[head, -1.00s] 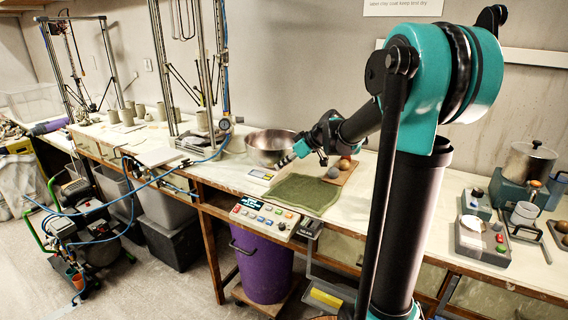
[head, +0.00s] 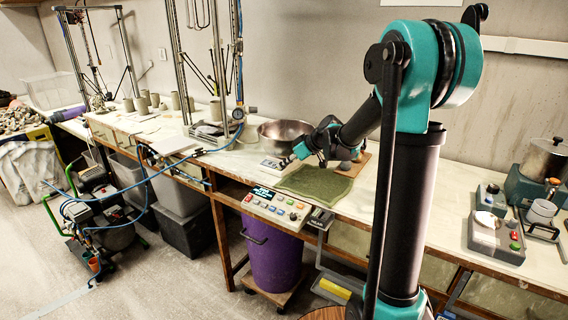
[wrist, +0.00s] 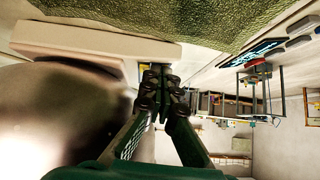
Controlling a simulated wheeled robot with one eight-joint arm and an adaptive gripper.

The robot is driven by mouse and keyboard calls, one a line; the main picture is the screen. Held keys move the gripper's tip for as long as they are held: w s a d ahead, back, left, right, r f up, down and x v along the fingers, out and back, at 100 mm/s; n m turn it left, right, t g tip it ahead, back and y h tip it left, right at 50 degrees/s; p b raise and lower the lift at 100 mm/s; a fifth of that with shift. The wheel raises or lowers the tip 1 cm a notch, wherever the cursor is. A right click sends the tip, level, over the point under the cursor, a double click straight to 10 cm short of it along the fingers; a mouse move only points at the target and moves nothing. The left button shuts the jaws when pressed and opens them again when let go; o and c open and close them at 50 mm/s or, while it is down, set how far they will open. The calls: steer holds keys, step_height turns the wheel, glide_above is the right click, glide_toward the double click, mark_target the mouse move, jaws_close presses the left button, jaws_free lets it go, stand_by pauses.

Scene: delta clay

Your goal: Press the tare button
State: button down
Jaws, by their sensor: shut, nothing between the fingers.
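A small white scale (head: 270,164) lies on the bench between the metal bowl and the green mat. In the wrist view its pale body (wrist: 85,40) fills the upper left. A small yellow and blue patch (wrist: 144,70) shows at its end, right beside my fingertips; I cannot tell whether this is the tare button. My gripper (head: 284,162) is shut and empty, with its tips close to the scale's right end. In the wrist view the fingertips (wrist: 161,75) are together and cover part of that end. Contact cannot be told.
The metal bowl (head: 284,133) stands just behind the scale. The green mat (head: 316,184) lies in front and to the right. A button panel (head: 276,206) is at the bench's front edge.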

steer(key=shift+s+f, duration=0.3)
steer(key=shift+f, duration=0.2)
steer(key=shift+d, duration=0.1)
steer(key=v, duration=0.8)
steer(key=shift+w+r, duration=0.25)
steer(key=shift+r, duration=0.1)
